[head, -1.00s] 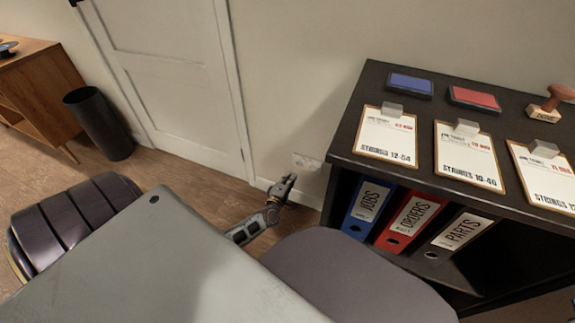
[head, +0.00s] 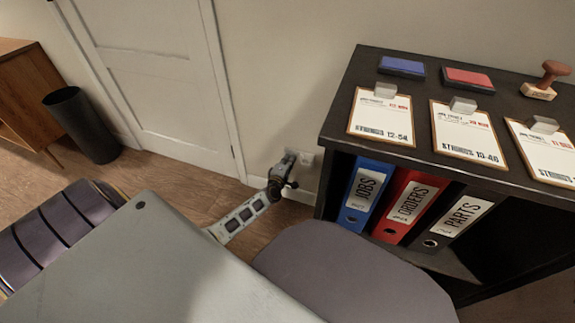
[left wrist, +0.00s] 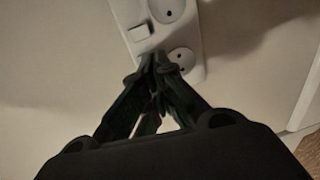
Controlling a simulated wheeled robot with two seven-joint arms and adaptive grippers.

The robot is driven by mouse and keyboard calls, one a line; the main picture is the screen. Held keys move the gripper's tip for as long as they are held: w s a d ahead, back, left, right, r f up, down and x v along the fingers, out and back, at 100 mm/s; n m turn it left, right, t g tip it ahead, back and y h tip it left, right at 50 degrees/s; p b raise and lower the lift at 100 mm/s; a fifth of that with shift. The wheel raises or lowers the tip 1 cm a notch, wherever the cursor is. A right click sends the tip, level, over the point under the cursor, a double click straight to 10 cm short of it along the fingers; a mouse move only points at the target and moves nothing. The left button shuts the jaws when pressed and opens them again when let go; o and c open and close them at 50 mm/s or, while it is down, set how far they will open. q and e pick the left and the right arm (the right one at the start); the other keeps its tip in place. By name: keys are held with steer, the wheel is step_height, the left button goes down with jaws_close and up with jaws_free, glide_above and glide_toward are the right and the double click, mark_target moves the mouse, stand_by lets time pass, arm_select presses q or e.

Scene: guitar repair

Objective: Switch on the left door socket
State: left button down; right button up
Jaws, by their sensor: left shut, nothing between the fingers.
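The white double door socket (head: 306,158) is low on the wall, between the door and the black shelf unit. In the left wrist view, its plate (left wrist: 124,14) shows two round outlets and a raised square switch (left wrist: 143,32) at its edge. My left gripper (head: 289,159) is at the socket in the head view, covering its left part. In the left wrist view, the closed fingertips (left wrist: 159,62) are over the plate, beside the lower outlet (left wrist: 181,59) and below the visible switch. They hide part of the plate. Contact cannot be told. My right gripper is not in view.
The black shelf unit (head: 335,132) with binders stands just right of the socket. A white door (head: 150,75) is to the left, with a dark bin (head: 82,125) beyond. A grey stool seat (head: 350,275) is in front. Wooden floor lies open by the door.

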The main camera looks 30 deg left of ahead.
arm_select(q)
steer(key=shift+w, duration=0.15)
stand_by(0.4)
steer(key=shift+w+a+f, duration=0.1)
steer(key=shift+w+f, duration=0.05)
steer(key=shift+w, duration=0.1)
steer(key=shift+s, duration=0.1)
stand_by(0.4)
